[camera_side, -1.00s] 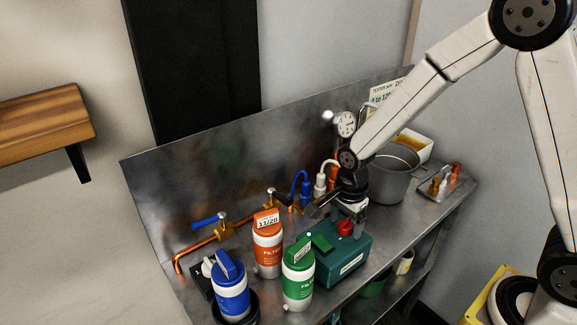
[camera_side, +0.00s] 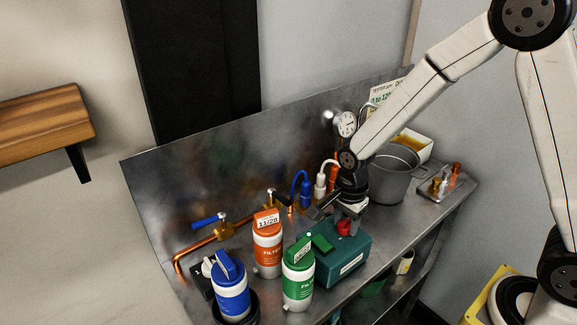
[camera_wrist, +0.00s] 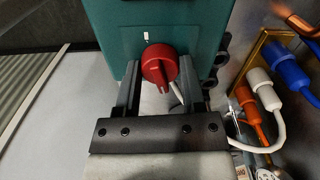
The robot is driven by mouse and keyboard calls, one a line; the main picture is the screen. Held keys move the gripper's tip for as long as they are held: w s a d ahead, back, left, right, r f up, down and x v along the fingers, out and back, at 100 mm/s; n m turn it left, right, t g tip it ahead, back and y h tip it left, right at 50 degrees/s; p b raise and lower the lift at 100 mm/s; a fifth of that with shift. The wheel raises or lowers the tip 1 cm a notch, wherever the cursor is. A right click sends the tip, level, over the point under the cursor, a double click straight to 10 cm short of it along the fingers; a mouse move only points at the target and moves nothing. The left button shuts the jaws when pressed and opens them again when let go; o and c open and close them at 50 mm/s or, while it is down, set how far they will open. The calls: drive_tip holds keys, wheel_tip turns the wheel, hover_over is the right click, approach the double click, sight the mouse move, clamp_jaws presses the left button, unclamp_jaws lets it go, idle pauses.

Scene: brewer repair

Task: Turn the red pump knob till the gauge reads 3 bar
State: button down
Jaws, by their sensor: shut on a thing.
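The red pump knob (camera_side: 345,228) sits on top of the green pump box (camera_side: 350,262). My gripper (camera_side: 347,218) is above the box with its fingers at the knob. In the wrist view, the two dark fingers (camera_wrist: 158,76) lie on either side of the red knob (camera_wrist: 160,68), shut on it. The knob's raised ridge points toward the gripper's palm, and a white mark shows on the box beyond it. The round gauge (camera_side: 346,124) is on the back panel beside my arm. Its reading is too small to tell.
Blue (camera_side: 231,290), orange (camera_side: 268,245) and green (camera_side: 298,275) filter bottles stand left of the pump box. A grey pot (camera_side: 392,178) and a tray of small fittings (camera_side: 440,188) are to the right. Blue, white and orange plugs (camera_wrist: 264,92) are near the box.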

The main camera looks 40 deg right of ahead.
drive_tip(key=n, duration=2)
drive_tip(key=shift+n, duration=0.3)
drive_tip(key=n, duration=0.6)
drive_tip(key=shift+n, duration=0.3)
drive_tip(key=shift+c, duration=1)
unclamp_jaws()
